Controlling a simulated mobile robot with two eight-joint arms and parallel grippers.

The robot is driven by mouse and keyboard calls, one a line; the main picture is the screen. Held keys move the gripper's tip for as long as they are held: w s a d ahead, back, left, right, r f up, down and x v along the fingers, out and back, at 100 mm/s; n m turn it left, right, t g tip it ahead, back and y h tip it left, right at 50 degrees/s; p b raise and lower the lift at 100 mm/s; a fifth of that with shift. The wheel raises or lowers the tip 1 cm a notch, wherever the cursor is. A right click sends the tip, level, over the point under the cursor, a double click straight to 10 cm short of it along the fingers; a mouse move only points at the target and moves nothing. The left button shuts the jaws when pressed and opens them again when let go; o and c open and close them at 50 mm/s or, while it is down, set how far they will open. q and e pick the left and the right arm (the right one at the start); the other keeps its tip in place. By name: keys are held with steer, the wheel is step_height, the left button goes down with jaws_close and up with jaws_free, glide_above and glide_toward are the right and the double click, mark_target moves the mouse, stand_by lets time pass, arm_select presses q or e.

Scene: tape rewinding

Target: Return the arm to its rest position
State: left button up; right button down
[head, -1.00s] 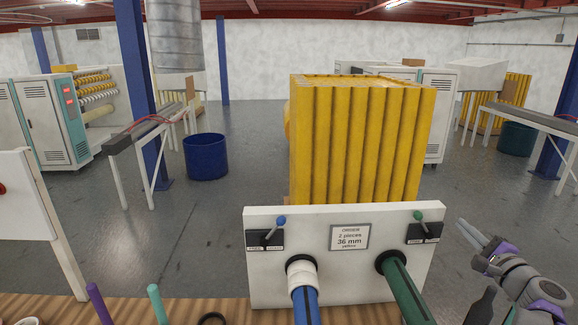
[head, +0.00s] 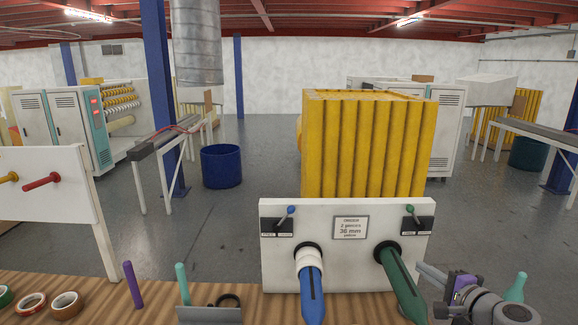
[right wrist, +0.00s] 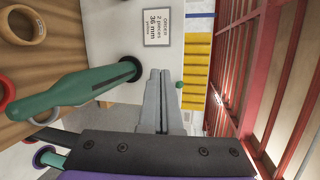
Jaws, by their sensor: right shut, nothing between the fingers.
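My right gripper (head: 424,270) is shut and empty. It is beside the lower right edge of the white panel (head: 345,272), by the green spindle (head: 403,286). In the right wrist view its two fingers (right wrist: 160,74) are together with nothing between them. The green spindle (right wrist: 75,95) lies to their left there, apart from them. The blue spindle (head: 311,292) carries a white roll (head: 309,258) against the panel. A label reading 36 mm (head: 350,228) is on the panel between two small levers. My left gripper is not in view.
A wooden table (head: 95,298) runs along the front. Tape rolls (head: 68,305), a purple peg (head: 132,285) and a teal peg (head: 182,284) are on its left part. Yellow stacked material (head: 365,140) stands behind the panel.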

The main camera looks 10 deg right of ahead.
steer(key=a+f+n+g+y, duration=0.25)
steer(key=a+f+n, duration=0.3)
steer(key=a, duration=0.65)
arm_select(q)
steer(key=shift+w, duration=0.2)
arm_select(e)
steer(key=s+a+f+n+g+h, duration=0.1)
steer(key=s+a+f+n+g, duration=0.2)
steer(key=s+a+f+n, duration=0.4)
steer(key=s+a+f+n+g+h, duration=0.2)
steer(key=s+a+f+n+g, duration=0.2)
steer(key=s+a+f+n, duration=0.3)
steer(key=s, duration=0.3)
steer(key=shift+s+a, duration=0.25)
steer(key=shift+s, duration=0.15)
steer(key=c, duration=1.5)
jaws_free()
steer(key=shift+f, duration=0.1)
steer(key=shift+c, duration=0.2)
